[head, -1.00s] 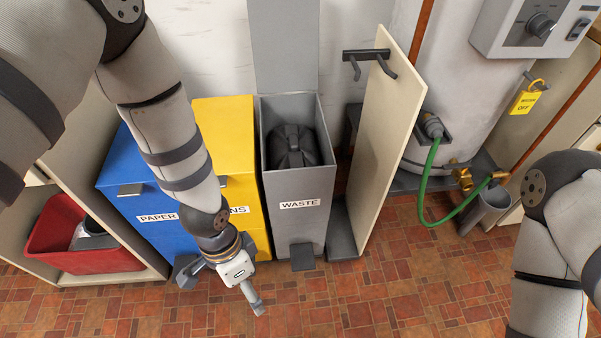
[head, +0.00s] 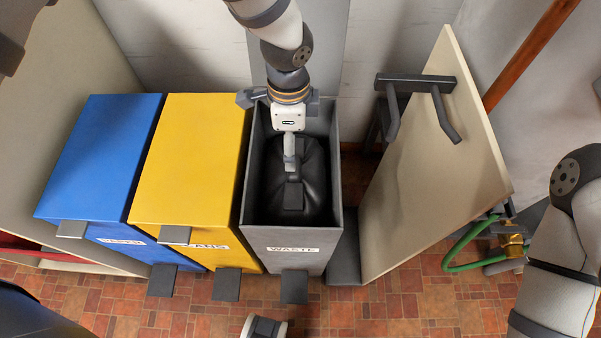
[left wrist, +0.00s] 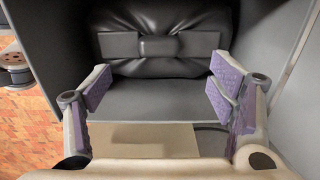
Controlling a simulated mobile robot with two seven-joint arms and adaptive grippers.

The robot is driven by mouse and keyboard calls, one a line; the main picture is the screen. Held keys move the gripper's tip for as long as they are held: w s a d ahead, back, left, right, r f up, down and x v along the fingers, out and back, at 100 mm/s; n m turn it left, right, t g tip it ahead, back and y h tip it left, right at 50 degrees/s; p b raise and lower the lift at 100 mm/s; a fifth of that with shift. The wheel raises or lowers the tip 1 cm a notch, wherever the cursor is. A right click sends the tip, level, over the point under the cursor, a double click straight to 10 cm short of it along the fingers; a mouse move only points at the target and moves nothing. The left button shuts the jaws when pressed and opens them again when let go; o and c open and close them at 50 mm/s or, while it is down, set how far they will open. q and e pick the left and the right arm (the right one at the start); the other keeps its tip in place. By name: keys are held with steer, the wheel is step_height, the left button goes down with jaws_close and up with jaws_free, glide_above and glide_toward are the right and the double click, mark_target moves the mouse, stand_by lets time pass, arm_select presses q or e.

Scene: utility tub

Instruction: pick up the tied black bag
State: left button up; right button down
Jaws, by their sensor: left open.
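The black bag (head: 316,188) sits inside the open grey waste bin (head: 292,238), with a flat dark tie on top. In the left wrist view the shiny bag (left wrist: 190,20) fills the upper middle, its tie (left wrist: 158,46) lying across it. My left gripper (head: 290,164) points down into the bin over the back part of the bag. In the left wrist view its purple-padded fingers (left wrist: 160,88) stand wide apart with nothing between them, and the tie shows beyond them. I cannot tell whether the fingers touch the bag.
A yellow bin (head: 190,160) and a blue bin (head: 105,155) stand close on the left. The bin walls closely surround the bag. Tiled floor (head: 400,310) lies in front.

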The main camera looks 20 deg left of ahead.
mark_target(295, 188)
arm_select(q)
steer(key=f, duration=0.3)
steer(key=f+b, duration=0.1)
steer(key=f, duration=0.6)
steer(key=shift+d, duration=0.25)
steer(key=shift+r, duration=0.1)
jaws_close()
